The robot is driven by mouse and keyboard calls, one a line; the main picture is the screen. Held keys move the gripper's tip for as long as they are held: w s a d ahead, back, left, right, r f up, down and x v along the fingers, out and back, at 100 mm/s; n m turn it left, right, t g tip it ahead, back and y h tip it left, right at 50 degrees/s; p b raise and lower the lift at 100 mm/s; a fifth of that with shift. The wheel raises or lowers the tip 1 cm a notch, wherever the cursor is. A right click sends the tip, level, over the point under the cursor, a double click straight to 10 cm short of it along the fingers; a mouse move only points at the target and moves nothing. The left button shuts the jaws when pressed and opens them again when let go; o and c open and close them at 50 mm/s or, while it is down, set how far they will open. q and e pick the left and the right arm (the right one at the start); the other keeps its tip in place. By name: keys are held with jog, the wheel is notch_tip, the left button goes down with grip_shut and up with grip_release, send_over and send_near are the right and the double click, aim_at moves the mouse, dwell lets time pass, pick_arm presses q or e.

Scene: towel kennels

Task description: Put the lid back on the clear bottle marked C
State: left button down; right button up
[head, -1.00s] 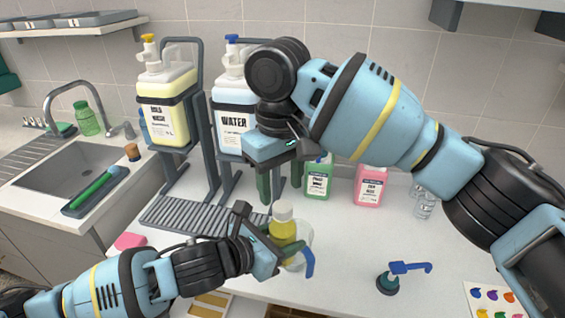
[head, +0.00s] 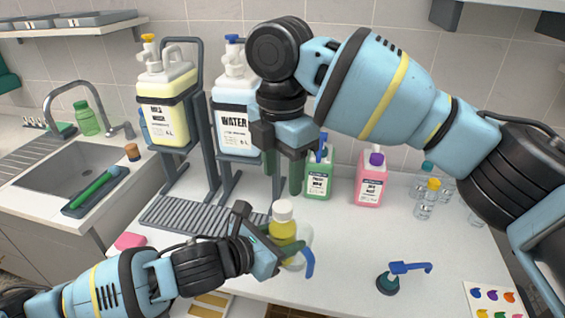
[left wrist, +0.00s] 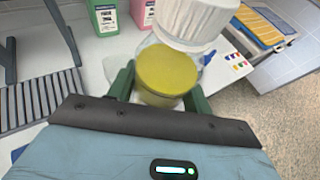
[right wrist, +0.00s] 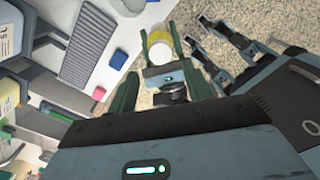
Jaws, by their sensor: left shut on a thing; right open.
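My left gripper (head: 272,243) is shut on a bottle of yellow liquid (head: 284,228), held upright above the counter. A white cap (head: 282,210) sits at its top; I cannot tell how tightly. In the left wrist view the ribbed white cap (left wrist: 197,20) shows above the yellow liquid (left wrist: 168,70). No letter C is readable on it. My right gripper (head: 284,172) is open and empty, above and behind the bottle in the head view. In the right wrist view the white cap (right wrist: 160,52) appears beyond and between the open fingers.
Small clear bottles (head: 427,203), a pink bottle (head: 370,185) and a green bottle (head: 319,182) stand behind. A ribbed drain mat (head: 185,217) lies left.

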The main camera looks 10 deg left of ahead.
aim_at(283, 206)
jog(key=n, duration=0.3)
jog(key=r+n, duration=0.1)
jog(key=n, duration=0.3)
jog(key=shift+n, duration=0.3)
jog(key=shift+d+f, duration=0.1)
jog(key=shift+f, duration=3.9)
jog(key=shift+c, duration=0.4)
